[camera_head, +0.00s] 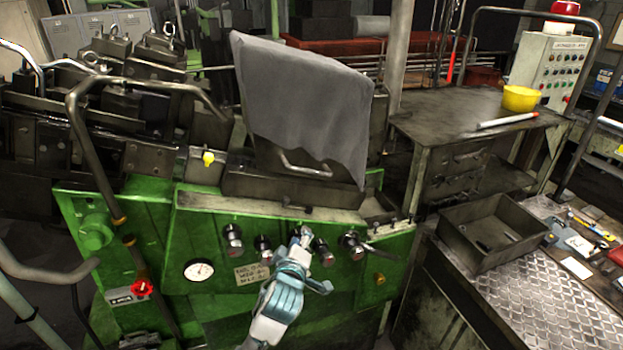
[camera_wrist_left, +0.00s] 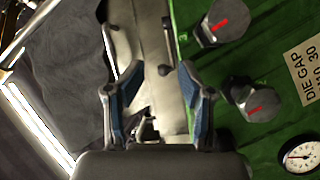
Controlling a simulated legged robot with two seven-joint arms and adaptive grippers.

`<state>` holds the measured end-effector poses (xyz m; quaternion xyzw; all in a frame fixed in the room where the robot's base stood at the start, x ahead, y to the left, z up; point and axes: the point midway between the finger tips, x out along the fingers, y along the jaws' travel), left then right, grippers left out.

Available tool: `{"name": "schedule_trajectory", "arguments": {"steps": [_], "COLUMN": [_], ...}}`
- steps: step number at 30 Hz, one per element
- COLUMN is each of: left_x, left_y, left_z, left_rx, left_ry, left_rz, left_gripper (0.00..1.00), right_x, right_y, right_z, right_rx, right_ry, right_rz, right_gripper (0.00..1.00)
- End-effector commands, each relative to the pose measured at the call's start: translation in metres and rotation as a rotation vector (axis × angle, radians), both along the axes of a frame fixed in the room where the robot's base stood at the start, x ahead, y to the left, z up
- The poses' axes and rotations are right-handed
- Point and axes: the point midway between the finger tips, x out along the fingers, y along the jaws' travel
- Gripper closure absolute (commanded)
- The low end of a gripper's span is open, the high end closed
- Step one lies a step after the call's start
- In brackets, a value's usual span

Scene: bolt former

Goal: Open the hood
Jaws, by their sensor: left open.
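The hood is a dark metal cover draped with a grey cloth (camera_head: 300,100). It sits on top of the green machine, and a curved metal handle (camera_head: 304,170) shows at its lower front. The cloth hides most of the hood. My left gripper (camera_head: 314,262) is open and empty in front of the green panel, below the handle and apart from it. In the left wrist view, the open fingers (camera_wrist_left: 158,85) face a grey metal ledge (camera_wrist_left: 125,40) with a small black knob on it. Dark grey cloth (camera_wrist_left: 65,75) shows left of them. My right gripper is not in view.
Several knobs (camera_head: 232,238) and a gauge (camera_head: 199,270) are on the green panel (camera_head: 190,230) around my gripper. A bent metal rail (camera_head: 100,185) rises at left. An open metal box (camera_head: 492,232) stands on the bench at right.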

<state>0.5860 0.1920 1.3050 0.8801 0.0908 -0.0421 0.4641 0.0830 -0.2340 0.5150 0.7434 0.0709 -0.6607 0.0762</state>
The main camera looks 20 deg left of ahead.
Motion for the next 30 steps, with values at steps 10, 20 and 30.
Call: {"name": "schedule_trajectory", "arguments": {"steps": [10, 20, 30], "left_x": [0.018, 0.086, 0.158], "left_y": [-0.002, 0.008, 0.016], "left_z": [0.09, 0.091, 0.09], "left_rx": [-0.166, -0.161, -0.162], "left_ry": [-0.182, -0.178, -0.178], "left_rz": [0.033, 0.034, 0.033], "left_gripper": [0.61, 0.61, 0.61], "right_x": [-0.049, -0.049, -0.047], "right_y": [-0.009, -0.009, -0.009], "right_z": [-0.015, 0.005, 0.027], "right_rx": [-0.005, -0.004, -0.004], "right_ry": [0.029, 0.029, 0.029], "right_rz": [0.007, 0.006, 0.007], "right_gripper": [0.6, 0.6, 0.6]}}
